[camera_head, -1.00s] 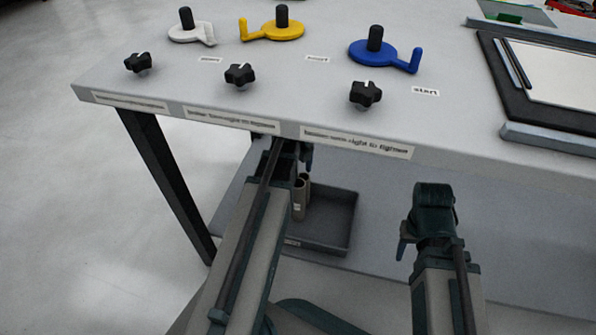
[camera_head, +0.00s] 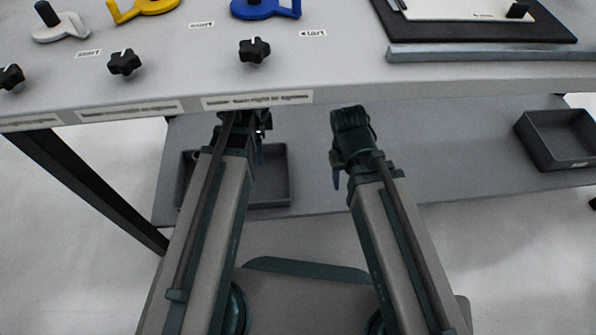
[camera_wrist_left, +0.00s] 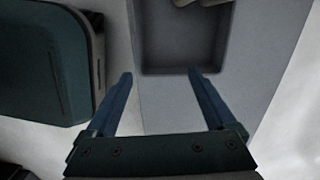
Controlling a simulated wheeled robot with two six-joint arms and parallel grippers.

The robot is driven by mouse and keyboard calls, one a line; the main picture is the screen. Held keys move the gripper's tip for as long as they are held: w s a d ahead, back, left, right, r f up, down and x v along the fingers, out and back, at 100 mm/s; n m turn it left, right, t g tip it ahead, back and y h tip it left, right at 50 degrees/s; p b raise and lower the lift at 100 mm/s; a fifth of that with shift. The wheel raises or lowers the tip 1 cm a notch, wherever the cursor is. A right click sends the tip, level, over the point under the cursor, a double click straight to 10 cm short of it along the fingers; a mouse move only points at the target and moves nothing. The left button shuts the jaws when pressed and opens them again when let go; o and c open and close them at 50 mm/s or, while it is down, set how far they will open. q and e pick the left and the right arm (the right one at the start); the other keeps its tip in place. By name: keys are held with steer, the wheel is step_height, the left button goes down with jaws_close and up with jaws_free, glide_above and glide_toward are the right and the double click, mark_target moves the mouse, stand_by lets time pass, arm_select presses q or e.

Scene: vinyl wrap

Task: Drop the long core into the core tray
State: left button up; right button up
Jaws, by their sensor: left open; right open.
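The dark core tray (camera_head: 287,180) sits on the lower shelf under the bench, partly hidden by my left arm. In the left wrist view the tray (camera_wrist_left: 150,40) is ahead of the fingers, with pale core ends (camera_wrist_left: 203,2) cut off at the top edge. I cannot tell which is the long core or whether it stands or lies. My left gripper (camera_wrist_left: 160,76) is open, with nothing between its fingers; in the head view it is mostly hidden behind my arm. My right gripper (camera_head: 337,178) is open and empty, below the bench's front edge, right of the tray.
A second dark bin (camera_head: 551,142) on the right of the shelf looks empty. The bench top (camera_head: 350,75) overhangs both grippers, with black knobs (camera_head: 254,50) and coloured cranks (camera_head: 262,8) on it. The shelf (camera_head: 450,160) between the two bins is clear.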

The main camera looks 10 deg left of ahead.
arm_select(q)
steer(key=s+d+n, duration=0.7)
steer(key=d+n, duration=0.3)
steer(key=d, duration=0.3)
steer(key=shift+s+n+y, duration=0.3)
steer(key=shift+s, duration=0.1)
steer(key=shift+s, duration=0.1)
